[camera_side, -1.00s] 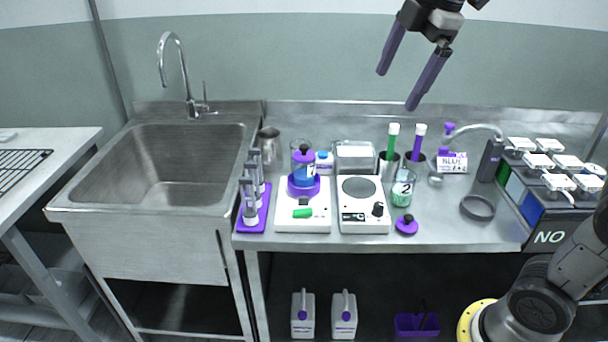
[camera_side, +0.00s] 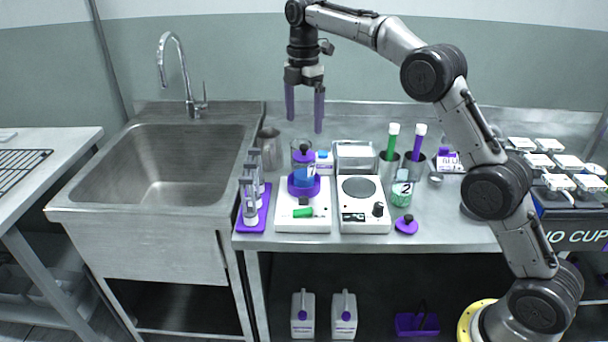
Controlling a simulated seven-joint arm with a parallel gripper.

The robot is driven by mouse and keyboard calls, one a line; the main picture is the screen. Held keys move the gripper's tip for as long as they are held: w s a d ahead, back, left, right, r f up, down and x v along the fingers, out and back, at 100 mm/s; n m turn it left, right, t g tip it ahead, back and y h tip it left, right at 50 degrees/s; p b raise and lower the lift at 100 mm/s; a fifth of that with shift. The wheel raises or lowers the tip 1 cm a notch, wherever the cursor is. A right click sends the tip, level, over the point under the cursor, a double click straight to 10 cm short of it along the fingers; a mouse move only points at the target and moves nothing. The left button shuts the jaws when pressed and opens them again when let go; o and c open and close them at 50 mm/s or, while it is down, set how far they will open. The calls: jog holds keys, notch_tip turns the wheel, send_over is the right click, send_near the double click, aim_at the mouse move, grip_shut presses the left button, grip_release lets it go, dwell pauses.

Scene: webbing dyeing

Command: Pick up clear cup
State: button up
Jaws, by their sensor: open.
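A clear cup (camera_side: 301,147) stands at the back of the steel bench, behind the left white device. A purple knobbed piece (camera_side: 305,157) overlaps its lower part in the picture, so much of the cup is hidden. A second clear cup (camera_side: 402,194), marked "2" and green lower down, stands right of the right white device. My gripper (camera_side: 304,124) points down with its purple fingers apart and empty. In the picture its fingertips are just above the rear clear cup; how far apart in depth they are, I cannot tell.
A blue cup on a purple base (camera_side: 304,182) sits on the left white device (camera_side: 302,221). A purple rack with clear tubes (camera_side: 251,218), a metal jug (camera_side: 269,146) and a white bottle (camera_side: 324,162) stand close by.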

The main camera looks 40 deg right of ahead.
aim_at(304, 155)
notch_tip(304, 155, down, 13)
jog(key=shift+f, duration=0.1)
grip_shut()
dwell(0.9)
